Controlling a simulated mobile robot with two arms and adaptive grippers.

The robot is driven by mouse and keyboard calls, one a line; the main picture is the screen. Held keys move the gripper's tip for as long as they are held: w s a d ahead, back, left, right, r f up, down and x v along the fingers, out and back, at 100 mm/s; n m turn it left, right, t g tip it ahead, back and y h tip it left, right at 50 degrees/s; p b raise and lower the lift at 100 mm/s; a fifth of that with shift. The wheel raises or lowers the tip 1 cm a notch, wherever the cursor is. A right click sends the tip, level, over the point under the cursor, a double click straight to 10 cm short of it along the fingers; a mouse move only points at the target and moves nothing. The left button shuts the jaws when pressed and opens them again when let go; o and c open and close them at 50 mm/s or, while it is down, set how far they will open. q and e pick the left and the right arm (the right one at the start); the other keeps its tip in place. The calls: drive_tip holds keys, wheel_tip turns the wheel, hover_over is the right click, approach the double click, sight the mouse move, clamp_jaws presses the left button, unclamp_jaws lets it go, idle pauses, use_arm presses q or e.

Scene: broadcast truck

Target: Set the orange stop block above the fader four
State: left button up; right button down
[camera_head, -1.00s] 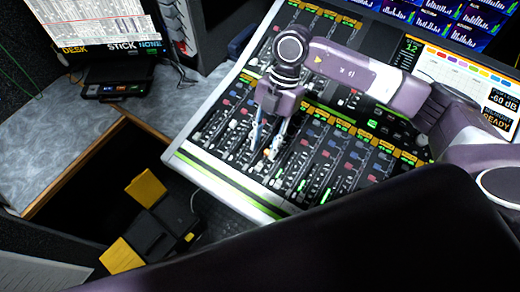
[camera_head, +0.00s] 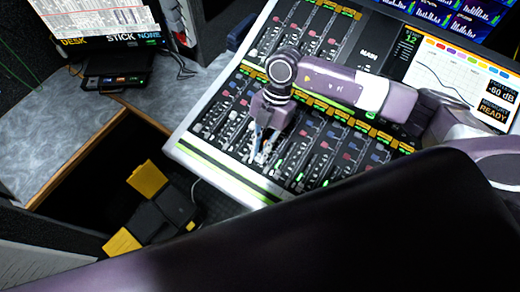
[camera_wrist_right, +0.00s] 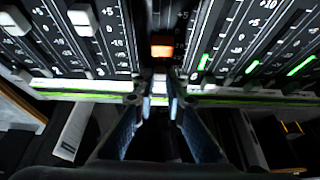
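The orange stop block (camera_wrist_right: 162,47) is small and sits at a fader slot of the mixing console, just beyond my right fingertips in the right wrist view. In the head view it is too small and too hidden to make out. My right gripper (camera_head: 261,153) points down at the front fader bank (camera_head: 325,160). Its fingertips, also in the right wrist view (camera_wrist_right: 159,92), are close together with a narrow gap. A pale piece shows between them, and I cannot tell whether they grip it. My left gripper is not in view.
White fader caps (camera_wrist_right: 82,18) stand left of the block in the wrist view. Green-lit strips (camera_wrist_right: 253,66) lie to its right. The console's pale front edge (camera_head: 225,178) borders a dark opening with a black-and-yellow object (camera_head: 147,179). Screens (camera_head: 460,85) stand behind.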

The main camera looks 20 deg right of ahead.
idle(0.3)
drive_tip(key=shift+w+d+r, duration=0.15)
drive_tip(key=shift+w+d, duration=0.55)
drive_tip(key=shift+d, duration=0.15)
drive_tip(key=c, duration=2)
unclamp_jaws()
drive_tip(key=shift+o, duration=0.2)
drive_tip(key=v, duration=1.2)
drive_tip(key=shift+s+a, duration=0.1)
